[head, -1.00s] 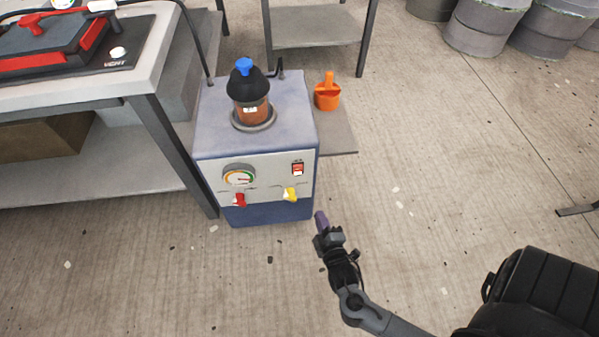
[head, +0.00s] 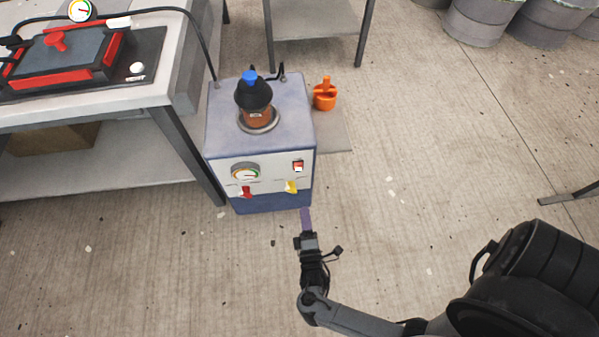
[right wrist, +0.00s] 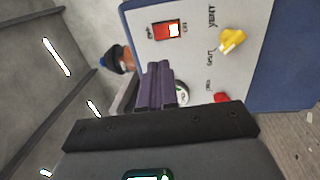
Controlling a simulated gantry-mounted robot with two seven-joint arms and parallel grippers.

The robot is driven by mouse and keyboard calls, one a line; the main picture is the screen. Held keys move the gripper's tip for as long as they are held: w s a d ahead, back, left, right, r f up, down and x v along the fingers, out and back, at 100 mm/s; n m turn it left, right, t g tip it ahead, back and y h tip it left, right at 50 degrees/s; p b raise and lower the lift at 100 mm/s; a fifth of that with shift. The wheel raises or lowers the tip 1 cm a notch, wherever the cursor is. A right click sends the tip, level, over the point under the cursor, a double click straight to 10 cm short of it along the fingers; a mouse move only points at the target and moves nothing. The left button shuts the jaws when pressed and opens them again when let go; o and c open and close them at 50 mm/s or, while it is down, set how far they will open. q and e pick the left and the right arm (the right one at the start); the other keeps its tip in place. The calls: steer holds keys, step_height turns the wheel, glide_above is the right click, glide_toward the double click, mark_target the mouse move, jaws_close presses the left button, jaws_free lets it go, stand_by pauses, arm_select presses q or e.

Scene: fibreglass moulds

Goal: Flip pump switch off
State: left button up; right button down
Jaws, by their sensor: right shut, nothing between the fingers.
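The pump (head: 262,115) is a grey-blue box on the floor with a light front panel. Its red rocker switch (head: 298,166) sits at the panel's upper right and shows larger in the right wrist view (right wrist: 168,30), with one end bright. A gauge (head: 246,172), a red valve handle (head: 246,192) and a yellow valve handle (head: 292,187) share the panel. My right gripper (head: 306,214) has purple fingers, shut and empty, in front of and below the panel. In the right wrist view its fingers (right wrist: 160,84) point toward the panel, apart from the switch. My left gripper is not in view.
A workbench (head: 85,118) with a red-and-black mould (head: 62,62) stands to the left of the pump. A hose (head: 208,50) runs from bench to pump. Barrels (head: 475,22) stand far right. Floor in front is clear.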

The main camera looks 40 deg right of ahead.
steer(key=shift+w, duration=0.1)
steer(key=b, duration=0.5)
glide_toward(298, 166)
steer(key=x, duration=0.5)
steer(key=shift+f, duration=0.1)
steer(key=shift+x, duration=0.95)
